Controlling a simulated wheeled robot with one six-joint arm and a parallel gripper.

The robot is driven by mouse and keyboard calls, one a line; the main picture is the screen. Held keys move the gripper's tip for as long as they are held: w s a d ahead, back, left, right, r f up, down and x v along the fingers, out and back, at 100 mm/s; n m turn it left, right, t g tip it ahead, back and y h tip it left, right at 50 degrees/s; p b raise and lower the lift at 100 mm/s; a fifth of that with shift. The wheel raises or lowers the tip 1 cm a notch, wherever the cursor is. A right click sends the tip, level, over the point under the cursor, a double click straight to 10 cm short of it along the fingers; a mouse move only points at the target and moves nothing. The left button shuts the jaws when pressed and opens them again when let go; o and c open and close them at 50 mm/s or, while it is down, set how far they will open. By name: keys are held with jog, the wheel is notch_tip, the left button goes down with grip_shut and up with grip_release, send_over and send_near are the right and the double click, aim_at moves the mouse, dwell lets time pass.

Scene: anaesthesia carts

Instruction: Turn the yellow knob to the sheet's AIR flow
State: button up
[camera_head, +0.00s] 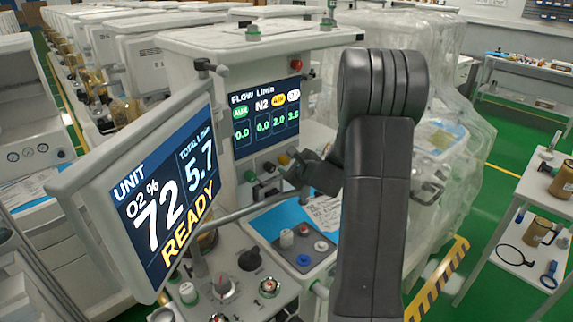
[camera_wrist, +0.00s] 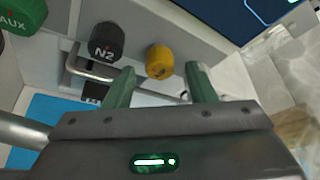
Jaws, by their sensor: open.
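The yellow knob (camera_wrist: 159,62) sticks out of the panel in the wrist view, and in the head view it shows small under the flow display (camera_head: 283,160). My gripper (camera_wrist: 159,76) is open. Its two green fingers point at the panel, one on each side of the knob's lower end in the picture, with gaps and no visible contact. In the head view my gripper (camera_head: 299,174) is dark and partly hidden by my arm. The AIR column in yellow seems to read 2.0. A white sheet (camera_head: 325,213) lies on the blue surface; its writing is too small to read.
The black N2 knob (camera_wrist: 106,41) and green AUX knob (camera_wrist: 22,14) are left of the yellow one. A metal bar (camera_wrist: 88,68) runs below them. A tilted monitor (camera_head: 150,195) reads 72, 5.7 and READY. A plastic-covered cart (camera_head: 455,120) stands right.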

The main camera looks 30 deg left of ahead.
jog(key=b+v, duration=0.1)
jog(key=v, duration=1)
jog(key=shift+b, duration=0.35)
jog(key=shift+a, duration=0.1)
jog(key=p+x, duration=0.2)
jog(key=x, duration=1.1)
jog(key=shift+w+a+f+p, duration=0.15)
jog(key=shift+w+a+p, duration=0.1)
jog(key=shift+p, duration=0.15)
jog(key=shift+d, duration=0.1)
